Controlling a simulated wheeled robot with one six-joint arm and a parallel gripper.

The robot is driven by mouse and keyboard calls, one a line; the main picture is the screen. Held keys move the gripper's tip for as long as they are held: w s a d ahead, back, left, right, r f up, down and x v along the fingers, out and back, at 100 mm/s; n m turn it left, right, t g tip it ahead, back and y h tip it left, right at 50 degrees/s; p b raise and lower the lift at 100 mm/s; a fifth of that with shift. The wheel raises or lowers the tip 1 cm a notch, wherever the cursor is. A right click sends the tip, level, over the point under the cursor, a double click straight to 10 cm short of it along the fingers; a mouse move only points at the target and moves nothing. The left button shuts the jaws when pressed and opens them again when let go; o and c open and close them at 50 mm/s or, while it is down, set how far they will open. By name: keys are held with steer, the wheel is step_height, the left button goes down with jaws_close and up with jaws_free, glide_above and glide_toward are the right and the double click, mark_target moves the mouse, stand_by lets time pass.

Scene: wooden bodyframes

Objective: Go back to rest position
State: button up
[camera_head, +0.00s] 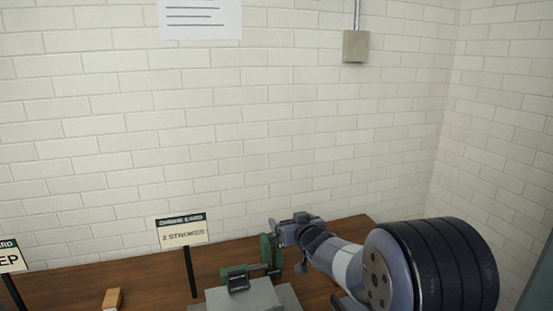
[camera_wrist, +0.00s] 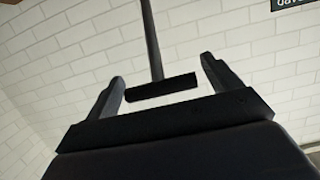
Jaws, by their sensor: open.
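My gripper (camera_head: 284,229) is at the end of my arm, which reaches in from the right over the wooden bench (camera_head: 75,283). In the head view it appears beside the upper end of a green clamp-like fixture (camera_head: 267,254); I cannot tell whether they touch. In the wrist view my gripper (camera_wrist: 164,72) has its two dark fingers spread apart, with nothing visibly held. A dark post (camera_wrist: 150,35) with a flat black bar (camera_wrist: 162,88) shows between the fingers, seemingly beyond them.
A grey block (camera_head: 245,296) stands below the green fixture. A sign reading "2 STROKES" (camera_head: 182,232) stands on a black post to the left. Another sign (camera_head: 10,257) is at the far left edge. A small wooden block (camera_head: 112,299) lies on the bench. White brick walls close the corner.

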steer(key=shift+x, duration=0.9)
steer(key=shift+f, duration=0.15)
steer(key=shift+s, duration=0.1)
